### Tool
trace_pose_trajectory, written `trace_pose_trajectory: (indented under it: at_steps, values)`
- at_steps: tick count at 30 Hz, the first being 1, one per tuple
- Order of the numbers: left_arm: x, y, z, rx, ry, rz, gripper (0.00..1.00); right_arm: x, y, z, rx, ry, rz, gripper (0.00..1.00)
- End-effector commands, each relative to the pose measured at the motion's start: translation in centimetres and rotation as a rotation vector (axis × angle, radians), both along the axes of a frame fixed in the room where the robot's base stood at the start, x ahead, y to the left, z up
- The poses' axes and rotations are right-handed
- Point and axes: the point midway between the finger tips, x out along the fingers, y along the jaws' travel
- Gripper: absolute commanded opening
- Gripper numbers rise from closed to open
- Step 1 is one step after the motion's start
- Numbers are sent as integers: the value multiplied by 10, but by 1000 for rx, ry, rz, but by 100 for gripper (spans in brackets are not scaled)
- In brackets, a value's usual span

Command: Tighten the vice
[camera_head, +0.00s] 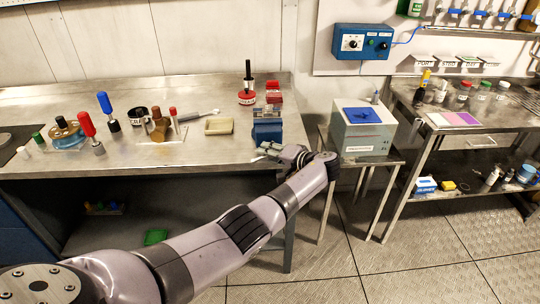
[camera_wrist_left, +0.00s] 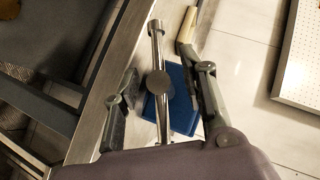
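The blue vice (camera_head: 267,131) stands at the right end of the steel workbench, near its front edge. In the left wrist view its blue body (camera_wrist_left: 180,85) lies behind a metal handle bar (camera_wrist_left: 156,45) and a round dark screw end (camera_wrist_left: 160,83). My left gripper (camera_head: 272,151) is at the front of the vice. In the left wrist view the gripper (camera_wrist_left: 168,92) is open, with one finger on each side of the bar and screw end. I cannot tell whether either finger touches them. The vice jaws are too small to judge. My right gripper is out of view.
The workbench (camera_head: 215,151) holds a beige tray (camera_head: 219,126), a red-based stand (camera_head: 247,97) and several screwdrivers and bottles to the left. A grey box (camera_head: 362,130) stands on a small table at the right. Open floor lies in front.

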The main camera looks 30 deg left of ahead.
Motion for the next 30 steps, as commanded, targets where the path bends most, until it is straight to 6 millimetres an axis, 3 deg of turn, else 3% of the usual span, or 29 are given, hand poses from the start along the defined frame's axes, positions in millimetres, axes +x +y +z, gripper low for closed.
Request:
trace_pose_trajectory:
  at_steps: [8,21,30]
  values:
    - [-2,-14,5,0,-3,-3,39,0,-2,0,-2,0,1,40]
    - [-24,-93,36,-1,-1,-2,39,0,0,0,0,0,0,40]
    - [-29,-109,43,1,1,1,39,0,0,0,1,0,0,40]
